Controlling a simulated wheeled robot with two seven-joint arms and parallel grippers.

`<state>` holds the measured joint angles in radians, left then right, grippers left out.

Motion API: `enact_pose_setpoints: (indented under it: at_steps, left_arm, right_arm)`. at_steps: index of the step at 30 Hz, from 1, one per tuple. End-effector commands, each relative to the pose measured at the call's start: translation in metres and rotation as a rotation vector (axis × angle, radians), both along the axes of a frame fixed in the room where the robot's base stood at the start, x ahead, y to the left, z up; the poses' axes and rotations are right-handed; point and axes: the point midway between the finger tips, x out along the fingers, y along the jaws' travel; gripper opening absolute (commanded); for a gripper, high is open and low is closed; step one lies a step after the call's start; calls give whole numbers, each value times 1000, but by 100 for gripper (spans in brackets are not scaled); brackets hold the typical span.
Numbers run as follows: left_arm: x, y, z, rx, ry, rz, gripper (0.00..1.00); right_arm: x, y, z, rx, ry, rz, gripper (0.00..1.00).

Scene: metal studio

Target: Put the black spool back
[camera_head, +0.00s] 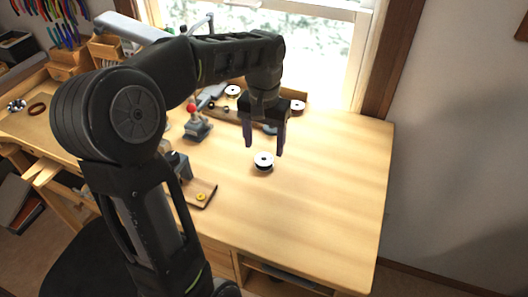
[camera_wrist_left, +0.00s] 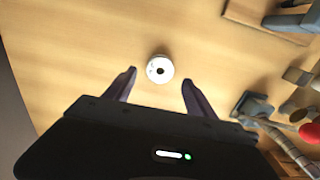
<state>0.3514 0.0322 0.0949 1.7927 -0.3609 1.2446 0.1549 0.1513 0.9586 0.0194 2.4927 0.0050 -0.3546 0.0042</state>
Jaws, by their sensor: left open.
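A spool (camera_head: 263,162) with a white top flange and a dark underside stands upright on the bare wooden table. In the left wrist view the same spool (camera_wrist_left: 159,69) shows from above, with a dark centre hole. My left gripper (camera_head: 264,151) is open and empty above the spool, fingers pointing down. In the left wrist view the spool lies just beyond and between the fingertips (camera_wrist_left: 158,75), apart from both. My right gripper does not show.
A small tool with a red knob (camera_head: 197,124) stands left of the spool and also shows in the left wrist view (camera_wrist_left: 309,131). A board with a yellow ring (camera_head: 201,196) lies near the front edge. The table's right side is clear.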

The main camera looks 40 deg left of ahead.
Motion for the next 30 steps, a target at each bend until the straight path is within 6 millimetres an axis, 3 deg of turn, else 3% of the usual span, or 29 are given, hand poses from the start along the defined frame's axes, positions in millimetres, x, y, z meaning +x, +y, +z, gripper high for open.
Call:
enact_pose_setpoints:
  at_steps: [6, 10, 30]
  left_arm:
    - [1, 0, 47, 1, -4, 0, 64]
    - [0, 0, 72, 0, 0, -1, 64]
    - [0, 0, 77, 0, 0, 0, 64]
  right_arm:
    - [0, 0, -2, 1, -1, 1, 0]
    - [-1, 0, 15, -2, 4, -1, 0]
    - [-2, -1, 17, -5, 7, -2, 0]
